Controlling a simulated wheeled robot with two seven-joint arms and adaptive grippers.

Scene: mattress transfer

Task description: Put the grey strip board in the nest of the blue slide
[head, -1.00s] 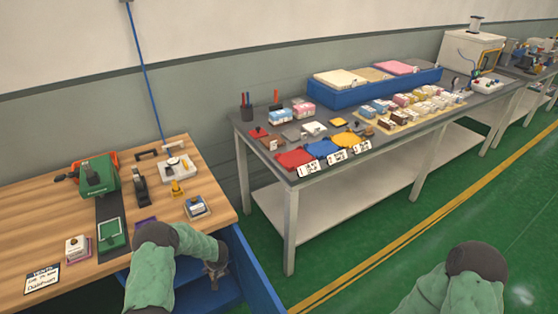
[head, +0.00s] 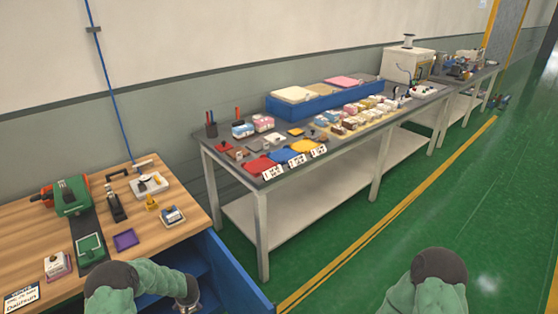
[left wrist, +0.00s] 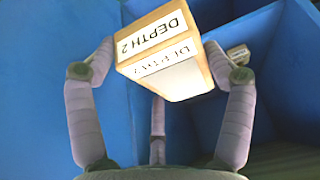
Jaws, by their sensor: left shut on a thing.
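My left gripper (head: 187,302) is low at the bottom of the head view, beside the blue bin. In the left wrist view its fingers (left wrist: 165,70) are shut on a tan-and-white block (left wrist: 165,48) with "DEPTH 2" labels, with blue walls behind it. A blue flat piece (head: 280,156) lies between a red and a yellow one on the grey table. A small grey-topped piece with a blue base (head: 172,217) sits on the wooden bench. I cannot tell which is the blue slide. A small grey piece (head: 258,144) lies behind the coloured pieces; whether it is the strip board is unclear. My right gripper is out of view.
The wooden bench (head: 190,236) holds a green machine (head: 70,196), a purple plate (head: 125,239) and a green block (head: 88,248). A blue bin (head: 232,275) adjoins its right edge. The grey table (head: 232,165) carries many small blocks and a blue tray (head: 283,107). Green floor on the right is open.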

